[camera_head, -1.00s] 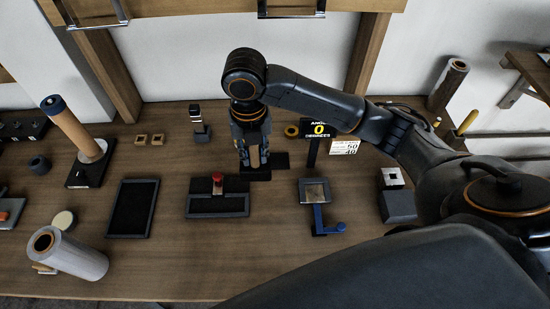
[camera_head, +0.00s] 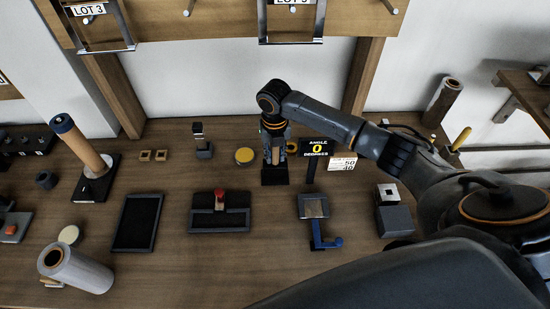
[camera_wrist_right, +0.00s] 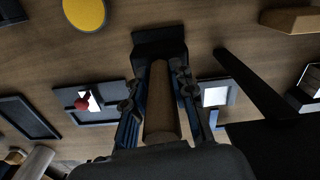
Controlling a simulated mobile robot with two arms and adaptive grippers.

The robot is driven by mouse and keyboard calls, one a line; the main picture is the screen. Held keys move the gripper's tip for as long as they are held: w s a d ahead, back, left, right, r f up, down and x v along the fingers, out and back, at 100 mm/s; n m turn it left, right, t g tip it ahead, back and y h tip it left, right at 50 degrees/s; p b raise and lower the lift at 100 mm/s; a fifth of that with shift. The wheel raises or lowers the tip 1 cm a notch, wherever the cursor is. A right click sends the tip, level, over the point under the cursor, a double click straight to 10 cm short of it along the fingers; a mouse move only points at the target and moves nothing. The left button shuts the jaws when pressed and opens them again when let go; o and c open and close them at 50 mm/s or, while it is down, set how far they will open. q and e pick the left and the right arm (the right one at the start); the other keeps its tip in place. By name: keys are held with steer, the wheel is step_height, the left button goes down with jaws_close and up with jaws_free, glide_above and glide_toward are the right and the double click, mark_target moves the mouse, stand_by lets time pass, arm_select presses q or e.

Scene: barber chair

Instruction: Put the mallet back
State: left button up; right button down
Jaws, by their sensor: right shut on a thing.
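My right gripper (camera_head: 275,157) points down over the back middle of the bench, shut on the mallet's wooden handle. In the right wrist view the light wooden handle (camera_wrist_right: 160,105) lies between the blue-and-black fingers of the gripper (camera_wrist_right: 158,95). A black block (camera_wrist_right: 158,42) shows at the handle's far end, and also below the gripper in the head view (camera_head: 275,177). I cannot tell how much of this black shape is mallet head and how much a base under it, nor whether they touch. My left gripper is not in view.
An angle display (camera_head: 317,147) stands close right of the gripper. A yellow disc (camera_head: 245,155) lies just left. In front are a black tray with a red knob (camera_head: 220,221) and a blue-handled fixture (camera_head: 325,242).

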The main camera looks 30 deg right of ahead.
mark_target(275, 161)
step_height(275, 161, down, 2)
steer(key=shift+f+p, duration=0.1)
steer(key=shift+p, duration=0.45)
steer(key=shift+f, duration=0.25)
steer(key=shift+f, duration=0.2)
steer(key=c, duration=1.1)
jaws_free()
steer(key=shift+s, duration=0.1)
